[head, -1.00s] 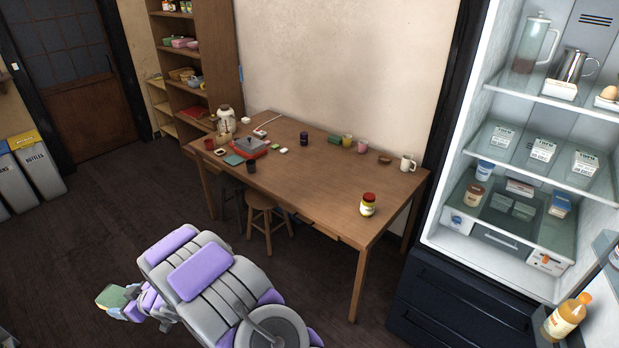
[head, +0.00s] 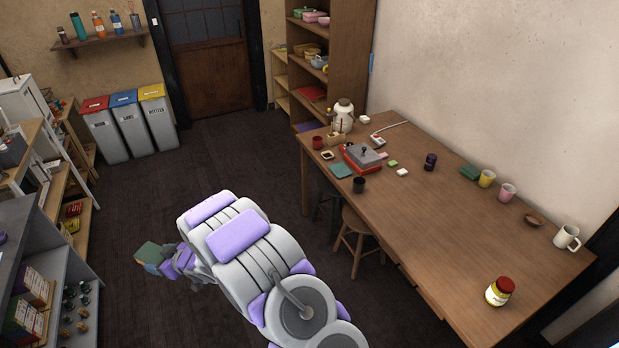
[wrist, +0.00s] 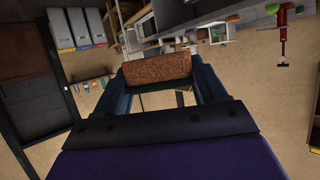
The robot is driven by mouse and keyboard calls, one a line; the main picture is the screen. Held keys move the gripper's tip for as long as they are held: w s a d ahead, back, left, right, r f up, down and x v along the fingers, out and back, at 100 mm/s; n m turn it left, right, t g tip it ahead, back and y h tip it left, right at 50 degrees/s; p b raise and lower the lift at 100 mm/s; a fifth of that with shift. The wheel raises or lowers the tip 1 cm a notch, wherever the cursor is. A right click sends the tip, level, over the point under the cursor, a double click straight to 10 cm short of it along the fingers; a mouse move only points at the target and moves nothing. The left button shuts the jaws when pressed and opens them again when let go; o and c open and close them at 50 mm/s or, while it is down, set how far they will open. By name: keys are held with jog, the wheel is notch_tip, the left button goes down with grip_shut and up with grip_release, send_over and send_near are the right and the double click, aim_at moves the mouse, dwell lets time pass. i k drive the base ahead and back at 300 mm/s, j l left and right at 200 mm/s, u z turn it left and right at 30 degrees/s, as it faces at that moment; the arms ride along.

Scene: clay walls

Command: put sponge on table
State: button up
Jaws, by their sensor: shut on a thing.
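My gripper (head: 159,259) is at the left of my arm, over the dark floor in the head view. It is shut on a sponge (head: 148,251), whose green face shows there. In the wrist view the sponge (wrist: 157,68) shows a rough brown side between the two fingers of my gripper (wrist: 158,78). The wooden table (head: 440,220) stands to the right in the head view, with floor between it and the gripper.
A jar (head: 499,292), a white mug (head: 567,237) and a red-and-grey appliance (head: 363,157) are on the table. The table's middle is clear. A stool (head: 357,240) stands at its near side. Bins (head: 117,130) and shelves (head: 60,230) stand left.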

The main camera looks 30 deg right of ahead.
aim_at(444, 265)
jog(key=i+l, duration=0.15)
jog(key=i, duration=0.35)
jog(key=i+l, duration=0.2)
jog(key=i, duration=0.3)
jog(key=i+l, duration=0.15)
jog(key=i, duration=0.35)
jog(key=i+j+z, duration=0.1)
jog(key=i+z, duration=0.25)
jog(key=i, duration=0.2)
jog(key=i+j+z, duration=0.3)
jog(key=i, duration=0.2)
jog(key=l+z, duration=0.1)
jog(key=z, duration=2.55)
